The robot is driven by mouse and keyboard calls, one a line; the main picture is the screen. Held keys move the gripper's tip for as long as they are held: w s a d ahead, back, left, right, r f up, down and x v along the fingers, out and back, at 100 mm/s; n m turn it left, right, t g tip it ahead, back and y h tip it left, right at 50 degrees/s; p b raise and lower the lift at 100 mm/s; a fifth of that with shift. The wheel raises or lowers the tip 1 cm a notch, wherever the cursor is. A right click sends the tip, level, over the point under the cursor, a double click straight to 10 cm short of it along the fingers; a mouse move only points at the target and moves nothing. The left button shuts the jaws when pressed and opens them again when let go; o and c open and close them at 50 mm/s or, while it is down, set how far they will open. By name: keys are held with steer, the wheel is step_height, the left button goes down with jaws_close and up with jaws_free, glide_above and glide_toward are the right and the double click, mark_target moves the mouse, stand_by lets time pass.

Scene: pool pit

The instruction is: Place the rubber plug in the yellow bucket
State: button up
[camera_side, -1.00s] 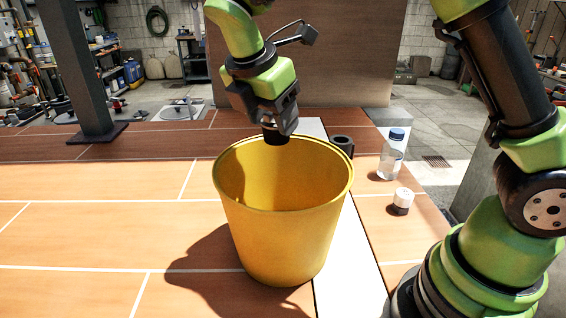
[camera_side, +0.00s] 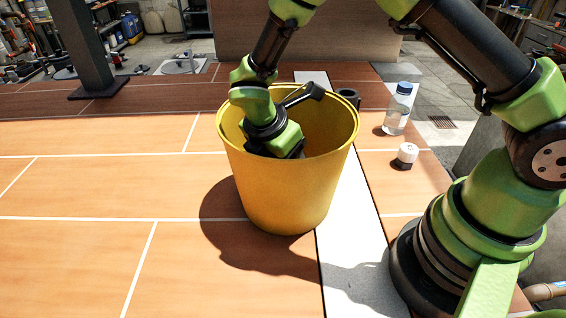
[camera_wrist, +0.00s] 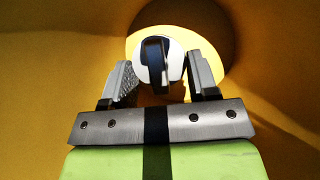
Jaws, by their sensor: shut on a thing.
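The yellow bucket (camera_side: 285,190) stands upright on the wood-toned deck. My gripper (camera_wrist: 160,62) is down inside the bucket; its fingers are hidden by the bucket wall in the side view. In the wrist view its two fingers are on either side of the rubber plug (camera_wrist: 155,66), which shows as a dark upright piece against a pale round face. The gripper is shut on the plug, with yellow bucket wall around it. The gap from the plug to the bucket floor cannot be told.
A clear bottle with a blue cap (camera_side: 398,110) and a small white-capped jar (camera_side: 406,156) stand right of the bucket. A dark cylindrical piece (camera_side: 349,97) sits behind its rim. A dark post (camera_side: 80,45) rises at the back left. The deck left of the bucket is clear.

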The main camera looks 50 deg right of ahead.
steer(key=shift+f, duration=2.2)
steer(key=o, duration=0.9)
steer(key=shift+f, duration=0.15)
steer(key=shift+o, duration=0.2)
